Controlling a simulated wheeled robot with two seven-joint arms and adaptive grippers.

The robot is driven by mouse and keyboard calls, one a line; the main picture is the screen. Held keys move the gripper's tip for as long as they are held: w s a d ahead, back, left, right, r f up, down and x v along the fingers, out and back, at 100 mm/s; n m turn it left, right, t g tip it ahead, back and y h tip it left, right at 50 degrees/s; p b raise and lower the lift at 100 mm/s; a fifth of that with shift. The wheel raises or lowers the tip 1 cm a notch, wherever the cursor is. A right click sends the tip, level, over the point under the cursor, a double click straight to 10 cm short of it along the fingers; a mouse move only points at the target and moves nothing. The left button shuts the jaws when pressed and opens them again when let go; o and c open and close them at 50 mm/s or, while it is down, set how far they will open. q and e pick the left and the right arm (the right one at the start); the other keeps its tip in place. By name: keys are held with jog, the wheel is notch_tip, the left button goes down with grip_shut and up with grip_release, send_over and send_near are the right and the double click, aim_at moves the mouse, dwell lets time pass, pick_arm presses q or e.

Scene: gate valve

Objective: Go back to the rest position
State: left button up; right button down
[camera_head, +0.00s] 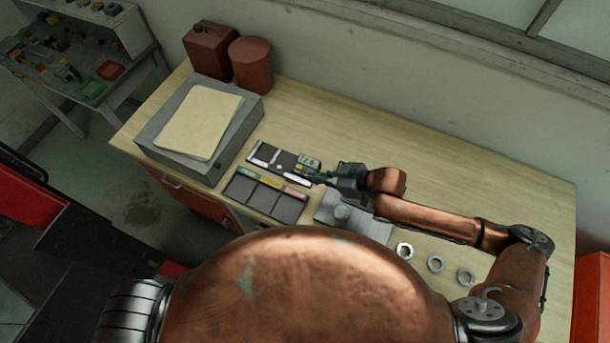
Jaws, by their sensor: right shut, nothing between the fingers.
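My right gripper (318,175) is shut and empty. It hovers over the middle of the wooden workbench (480,180), close to the right end of a dark tray with small parts (265,158). My right arm comes in from the right and reaches left across the bench. A grey plate with a round knob-like part (341,213) lies just below my right gripper in the picture, partly hidden by my arm. My left gripper is not in view.
A three-compartment tray (262,197) with coloured labels lies in front. A grey box with papers (198,122) and two red containers (251,65) stand at the left. The bench's back right is clear.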

jog(key=shift+s+d+r, duration=0.1)
jog(key=shift+d+r, duration=0.05)
jog(key=shift+d, duration=0.2)
dwell(0.3)
